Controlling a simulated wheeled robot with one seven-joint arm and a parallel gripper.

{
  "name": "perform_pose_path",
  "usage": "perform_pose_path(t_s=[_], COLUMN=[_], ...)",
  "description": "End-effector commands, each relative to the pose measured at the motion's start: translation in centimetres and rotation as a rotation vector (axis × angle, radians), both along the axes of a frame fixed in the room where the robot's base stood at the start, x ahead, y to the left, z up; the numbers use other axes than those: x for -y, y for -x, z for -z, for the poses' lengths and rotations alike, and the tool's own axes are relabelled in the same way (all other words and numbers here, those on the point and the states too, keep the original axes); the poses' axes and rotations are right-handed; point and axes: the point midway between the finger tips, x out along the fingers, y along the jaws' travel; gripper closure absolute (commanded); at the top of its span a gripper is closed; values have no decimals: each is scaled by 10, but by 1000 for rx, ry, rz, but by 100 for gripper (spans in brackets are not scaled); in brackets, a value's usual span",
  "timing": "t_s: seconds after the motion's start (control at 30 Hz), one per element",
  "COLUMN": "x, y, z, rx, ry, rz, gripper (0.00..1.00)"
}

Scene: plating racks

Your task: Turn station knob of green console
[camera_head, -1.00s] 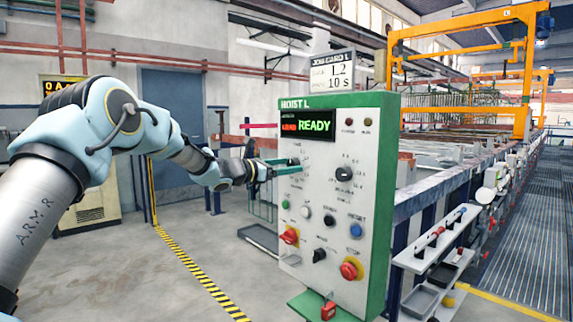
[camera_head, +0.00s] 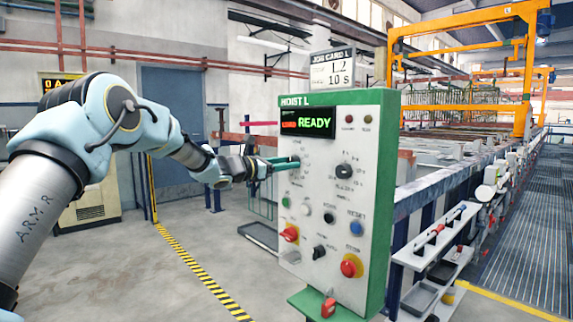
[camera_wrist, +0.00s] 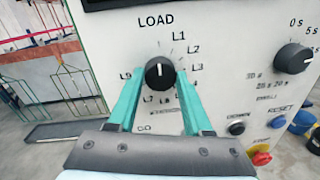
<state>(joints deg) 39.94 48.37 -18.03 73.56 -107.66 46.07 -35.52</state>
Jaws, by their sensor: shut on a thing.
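The console (camera_head: 388,200) is a light panel with green edges, headed HOIST L, with a display (camera_head: 308,124) reading LOAD READY. The station knob (camera_wrist: 159,73) is round and black with a white pointer mark, below the word LOAD in the wrist view. Its mark points up towards LOAD; L1, L2, L3 run down its right side. My gripper (camera_wrist: 159,85) is shut on the knob, one green finger on each side. In the head view my gripper (camera_head: 285,163) reaches the panel's left edge from the left, and its fingers mostly hide the knob.
A second black knob (camera_wrist: 293,58) with seconds marks sits to the right. Below are a blue button (camera_head: 356,229), a red stop button (camera_head: 351,266) and a red switch (camera_head: 290,234). A job card (camera_head: 333,70) above reads L2, 10 s. Floor left of the console is open.

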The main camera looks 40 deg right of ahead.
Motion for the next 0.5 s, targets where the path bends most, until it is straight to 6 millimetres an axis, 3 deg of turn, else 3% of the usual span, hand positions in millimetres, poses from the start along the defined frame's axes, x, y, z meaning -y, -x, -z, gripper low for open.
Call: perform_pose_path(t_s=[0.27, 0.5], x=[0, 0], y=[0, 0], z=[4, 7], rx=[60, 221], ry=[5, 17], rz=[0, -1], gripper=[100, 100])
